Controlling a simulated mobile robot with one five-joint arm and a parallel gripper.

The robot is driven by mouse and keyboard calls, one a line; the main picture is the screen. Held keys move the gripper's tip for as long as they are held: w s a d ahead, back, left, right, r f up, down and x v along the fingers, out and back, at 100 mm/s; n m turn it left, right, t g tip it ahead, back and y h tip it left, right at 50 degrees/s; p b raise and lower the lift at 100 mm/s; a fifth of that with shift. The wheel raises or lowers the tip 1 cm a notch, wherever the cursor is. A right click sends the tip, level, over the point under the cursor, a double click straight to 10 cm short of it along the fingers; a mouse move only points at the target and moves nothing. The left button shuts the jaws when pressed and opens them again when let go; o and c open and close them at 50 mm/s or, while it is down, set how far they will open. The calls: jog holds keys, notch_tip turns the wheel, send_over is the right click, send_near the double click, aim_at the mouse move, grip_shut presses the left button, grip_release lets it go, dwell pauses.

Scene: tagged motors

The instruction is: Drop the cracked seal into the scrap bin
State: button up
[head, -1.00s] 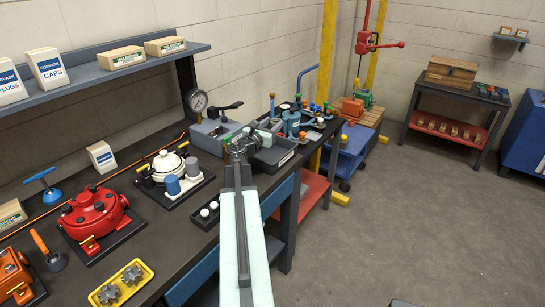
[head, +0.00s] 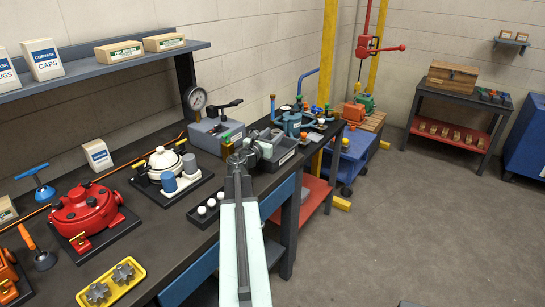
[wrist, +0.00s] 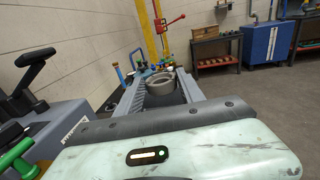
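My gripper (head: 246,156) is over the bench beside the grey tray, at the end of my pale green arm. In the wrist view its two grey ridged jaws (wrist: 158,88) stand apart with a thick grey ring (wrist: 158,82) between their tips. It looks gripped and held up in front of the wrist; I cannot make out a crack on it. In the head view a grey round part (head: 264,148) shows at the jaw tips. A dark grey tray with a white label (head: 286,157) stands just right of it. I cannot read the label or tell whether it is the scrap bin.
A grey block with a black lever (head: 216,132) and a gauge (head: 196,98) stand left of the gripper. A white-lidded pot (head: 165,163), a red pump (head: 86,211) and a yellow tray (head: 111,285) sit nearer. The floor (head: 400,230) to the right is clear.

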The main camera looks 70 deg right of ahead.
jog(key=o, duration=0.4)
jog(key=shift+a, duration=0.1)
jog(key=a, duration=0.5)
jog(key=w+a, duration=0.1)
jog(key=a, duration=0.1)
jog(key=shift+a, duration=0.3)
